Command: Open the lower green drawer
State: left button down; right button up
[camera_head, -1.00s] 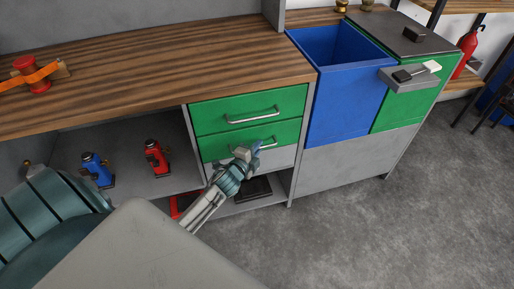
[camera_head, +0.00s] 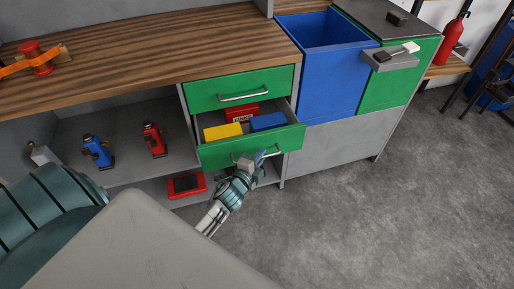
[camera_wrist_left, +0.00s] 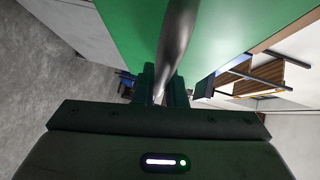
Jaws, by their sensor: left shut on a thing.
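The lower green drawer (camera_head: 224,156) is pulled out from the workbench in the head view. Inside it lie a yellow box (camera_head: 222,131), a blue box (camera_head: 268,121) and a red box (camera_head: 243,111). My left gripper (camera_head: 262,160) is at the front of this drawer, shut on its metal handle (camera_wrist_left: 178,45). In the left wrist view the handle runs between the two fingers (camera_wrist_left: 166,85), with the green drawer front (camera_wrist_left: 230,25) behind it. The upper green drawer (camera_head: 210,95) is shut. My right gripper is not in view.
A blue bin (camera_head: 330,85) and a green cabinet (camera_head: 400,82) stand right of the drawers. A blue jack (camera_head: 97,151) and a red jack (camera_head: 153,139) stand on the shelf to the left. A red case (camera_head: 187,186) lies below. The floor in front is clear.

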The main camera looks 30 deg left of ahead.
pick_arm(q)
jog(key=s+d, duration=0.4)
jog(key=d, duration=0.1)
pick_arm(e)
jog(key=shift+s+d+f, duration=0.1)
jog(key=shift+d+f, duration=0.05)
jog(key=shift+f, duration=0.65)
pick_arm(q)
jog(key=shift+s, duration=0.1)
jog(key=c, duration=1.5)
grip_release()
jog(key=shift+a, duration=0.1)
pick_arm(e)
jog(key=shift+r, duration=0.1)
pick_arm(q)
jog(key=shift+s, duration=0.1)
